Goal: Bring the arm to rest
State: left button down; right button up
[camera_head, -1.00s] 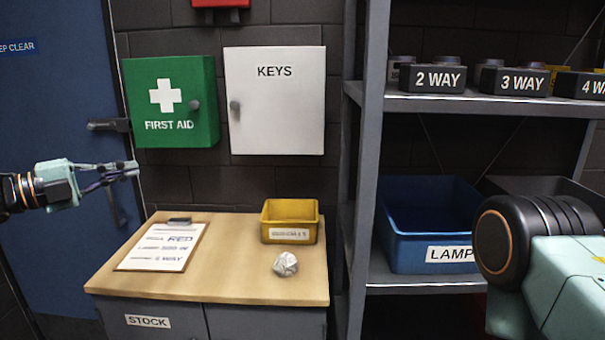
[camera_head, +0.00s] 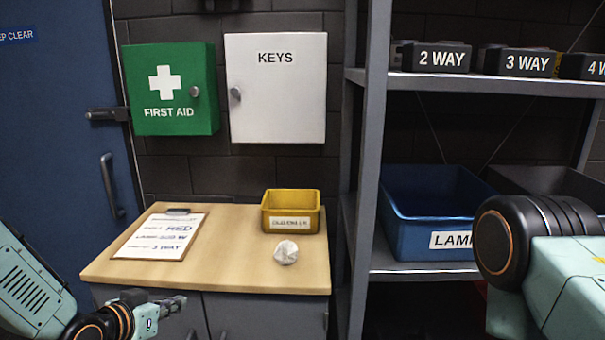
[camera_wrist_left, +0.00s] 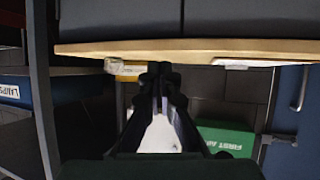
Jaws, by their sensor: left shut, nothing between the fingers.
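My left gripper (camera_head: 172,304) is low at the lower left of the head view, in front of the grey cabinet and below the front edge of its wooden top. It is shut and empty. In the left wrist view my left gripper (camera_wrist_left: 160,75) shows from behind with its fingers together, and the picture is upside down. My right arm's teal and black link fills the lower right of the head view; its gripper is out of the picture.
The wooden cabinet top (camera_head: 225,262) holds a clipboard (camera_head: 158,238), a yellow bin (camera_head: 291,211) and a crumpled ball (camera_head: 286,252). To the right a grey shelf (camera_head: 366,150) carries a blue bin (camera_head: 428,215) and black boxes (camera_head: 443,57). A blue door (camera_head: 60,120) stands at left.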

pick_arm(q)
jog(key=s+d+f+n+g+y+b, duration=0.1)
jog(key=s+f+g+b, duration=0.1)
jog(key=s+f, duration=0.7)
jog(key=s+d+f+n+g+y+b, duration=0.1)
jog(key=s+f+g+b, duration=0.2)
jog(key=s+f, duration=0.6)
jog(key=s+d+f+n+g+y+b, duration=0.1)
jog(key=s+f+g, duration=0.5)
jog(key=s, duration=1.4)
notch_tip(320, 180, down, 4)
jog(key=shift+r+y+b, duration=0.15)
jog(key=shift+y+b, duration=0.35)
jog(key=shift+b, duration=0.3)
jog(key=shift+s, duration=0.1)
